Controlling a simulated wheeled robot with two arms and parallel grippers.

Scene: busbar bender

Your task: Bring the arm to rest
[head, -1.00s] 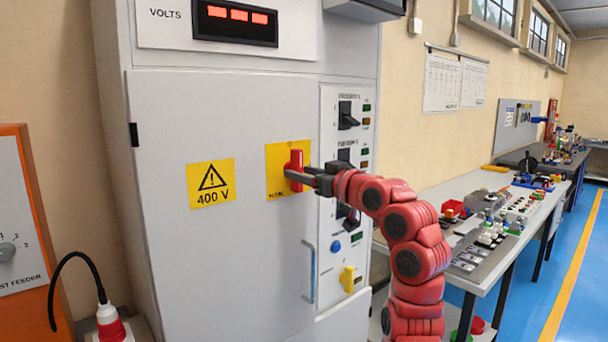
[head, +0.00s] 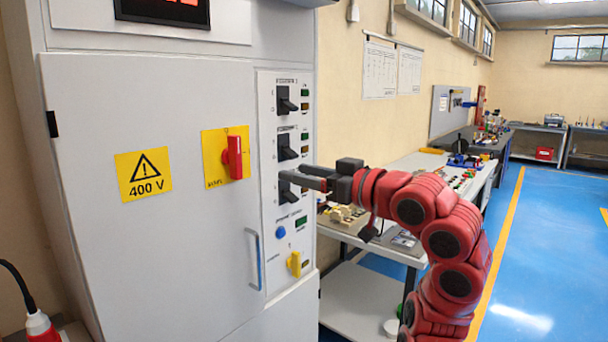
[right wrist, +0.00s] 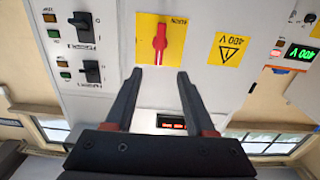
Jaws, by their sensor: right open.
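My right arm (head: 445,240) reaches in from the lower right in the head view. My right gripper (head: 288,180) is open and empty, in front of the breaker column, to the right of the red switch handle (head: 233,157). The handle stands upright on its yellow plate (head: 212,142). In the right wrist view, the gripper's two fingers (right wrist: 160,75) are spread apart, and the red handle (right wrist: 161,40) shows beyond them with a clear gap. The fingertips partly cover the lowest black breaker switch (head: 287,194) in the head view. My left gripper is not in view.
A workbench (head: 420,160) with small parts runs along the wall behind my arm. The blue floor (head: 545,240) at right is clear.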

